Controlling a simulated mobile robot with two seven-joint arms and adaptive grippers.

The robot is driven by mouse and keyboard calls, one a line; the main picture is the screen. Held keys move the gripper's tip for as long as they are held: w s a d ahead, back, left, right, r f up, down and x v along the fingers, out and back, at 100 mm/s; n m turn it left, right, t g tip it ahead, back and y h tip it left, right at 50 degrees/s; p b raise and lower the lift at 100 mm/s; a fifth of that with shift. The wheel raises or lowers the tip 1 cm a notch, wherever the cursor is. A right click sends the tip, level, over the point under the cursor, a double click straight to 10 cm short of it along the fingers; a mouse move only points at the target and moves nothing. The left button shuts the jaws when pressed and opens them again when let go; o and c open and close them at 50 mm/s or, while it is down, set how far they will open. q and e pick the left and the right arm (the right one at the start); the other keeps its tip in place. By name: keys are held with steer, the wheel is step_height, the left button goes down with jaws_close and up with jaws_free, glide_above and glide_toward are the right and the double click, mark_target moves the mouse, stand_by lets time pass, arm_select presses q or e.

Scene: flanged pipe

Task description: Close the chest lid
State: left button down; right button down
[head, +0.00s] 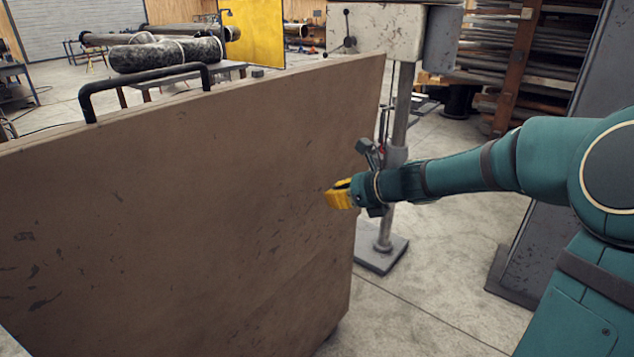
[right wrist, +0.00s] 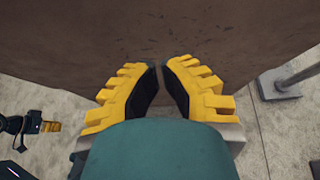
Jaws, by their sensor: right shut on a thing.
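The chest lid (head: 200,190) is a large brown, scuffed panel standing steeply upright in the head view, with a black bar handle (head: 145,78) on its top edge. My right gripper (head: 330,197) has its yellow fingers at the near face of the lid, left of its right edge. In the right wrist view, the fingertips (right wrist: 161,66) are close together against the brown lid (right wrist: 160,25). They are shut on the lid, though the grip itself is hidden. A small yellow-tipped gripper, apparently my left (right wrist: 48,126), shows at the left of that view; its fingers are too small to read.
A grey post (head: 401,105) on a square base stands just beyond the lid's right edge. A tall grey panel (head: 560,160) stands at the right, behind my right arm. Pipes (head: 165,54) lie on stands at the back.

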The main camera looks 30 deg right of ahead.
steer(key=r, duration=0.1)
steer(key=b, duration=0.2)
glide_toward(288, 185)
step_height(288, 185, down, 5)
steer(key=w+a, duration=0.1)
steer(key=w, duration=0.2)
steer(key=shift+w+a+r+m+p, duration=0.15)
steer(key=shift+w+a+r, duration=0.1)
steer(key=shift+w, duration=0.15)
steer(key=shift+w+a+r+m+p, duration=0.15)
steer(key=shift+w+r, duration=0.05)
steer(key=shift+w, duration=0.2)
steer(key=shift+w+a, duration=0.25)
steer(key=shift+w, duration=0.35)
steer(key=shift+r, duration=0.1)
